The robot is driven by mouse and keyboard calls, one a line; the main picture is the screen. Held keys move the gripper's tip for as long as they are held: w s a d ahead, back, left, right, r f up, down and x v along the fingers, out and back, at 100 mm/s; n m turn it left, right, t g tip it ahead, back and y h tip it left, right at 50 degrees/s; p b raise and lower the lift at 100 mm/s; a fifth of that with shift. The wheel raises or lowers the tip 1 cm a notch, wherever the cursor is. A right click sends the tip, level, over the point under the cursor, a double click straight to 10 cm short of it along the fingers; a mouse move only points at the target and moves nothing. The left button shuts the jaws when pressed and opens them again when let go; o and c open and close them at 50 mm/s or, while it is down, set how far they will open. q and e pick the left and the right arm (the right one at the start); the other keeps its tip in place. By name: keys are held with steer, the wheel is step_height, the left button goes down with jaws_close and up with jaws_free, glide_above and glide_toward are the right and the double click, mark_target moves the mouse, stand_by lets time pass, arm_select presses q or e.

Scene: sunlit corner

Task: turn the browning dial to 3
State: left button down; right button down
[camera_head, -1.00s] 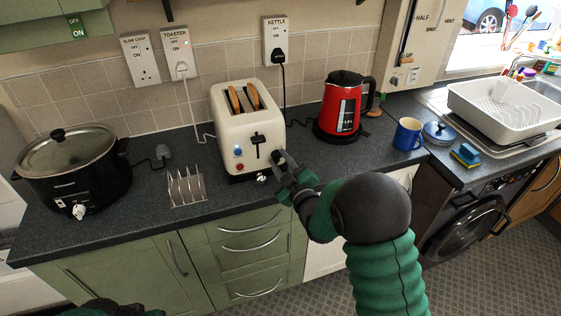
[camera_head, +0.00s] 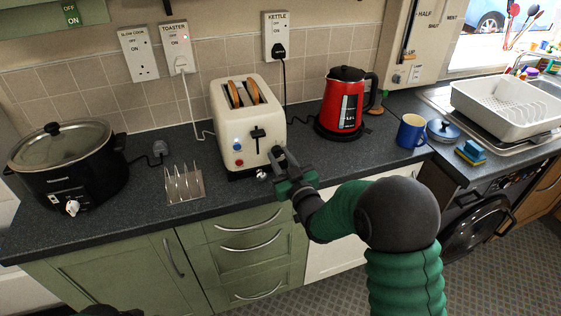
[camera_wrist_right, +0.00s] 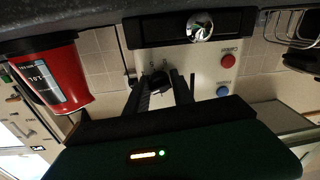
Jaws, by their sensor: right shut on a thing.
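The cream toaster (camera_head: 222,120) stands on the worktop with two slices of toast in its slots. Its front has a black lever (camera_head: 257,133), a blue button (camera_head: 237,148) and a red button (camera_head: 239,162). My right gripper (camera_head: 277,155) is at the right of the toaster front, close to the dial.
The red kettle (camera_head: 340,105) stands right of the toaster. A metal toast rack (camera_head: 184,185) and a black slow cooker (camera_head: 80,170) are on the left. A blue mug (camera_head: 410,131) is further right. Bare worktop lies between rack and toaster.

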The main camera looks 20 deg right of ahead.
steer(key=shift+r+m, duration=0.1)
steer(key=shift+m, duration=0.6)
steer(key=shift+b, duration=0.3)
steer(key=c, duration=1.1)
jaws_free()
